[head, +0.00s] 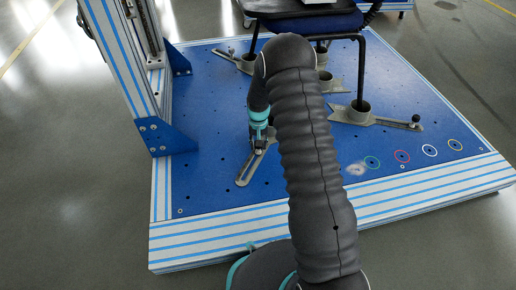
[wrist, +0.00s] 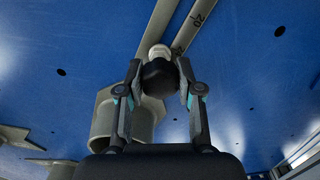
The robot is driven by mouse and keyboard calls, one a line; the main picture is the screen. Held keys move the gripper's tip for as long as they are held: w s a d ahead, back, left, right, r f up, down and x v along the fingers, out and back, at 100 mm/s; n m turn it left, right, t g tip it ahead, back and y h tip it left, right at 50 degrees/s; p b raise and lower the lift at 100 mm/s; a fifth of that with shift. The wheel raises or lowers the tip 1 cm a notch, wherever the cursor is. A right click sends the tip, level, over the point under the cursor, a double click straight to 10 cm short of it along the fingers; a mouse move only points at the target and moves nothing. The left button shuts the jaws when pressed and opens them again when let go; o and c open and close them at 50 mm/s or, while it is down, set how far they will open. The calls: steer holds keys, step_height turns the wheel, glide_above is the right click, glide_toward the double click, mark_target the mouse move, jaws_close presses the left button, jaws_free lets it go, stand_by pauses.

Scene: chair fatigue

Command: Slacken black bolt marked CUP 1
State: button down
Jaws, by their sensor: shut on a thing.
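My gripper (head: 259,145) is low over a grey slotted bar (head: 246,170) at the front left of the blue platform. In the wrist view my gripper (wrist: 159,70) has its two fingers on either side of a round black bolt head (wrist: 159,80), shut on it. A pale collar (wrist: 159,52) shows just beyond the black head. The bolt sits at the slotted bar, which bears a scale marked 20 (wrist: 193,25). No CUP 1 marking is readable. In the head view the bolt is hidden by my gripper.
A grey cup (wrist: 105,118) stands close left of my gripper. Chair legs stand in cups, one at right (head: 359,112). A blue bracket (head: 165,138) and upright frame stand left.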

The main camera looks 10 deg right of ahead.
steer(key=n, duration=0.3)
steer(key=shift+n, duration=0.4)
steer(key=c, duration=0.8)
jaws_free()
steer(key=shift+o, duration=0.2)
steer(key=shift+m, duration=2)
steer(key=m, duration=0.4)
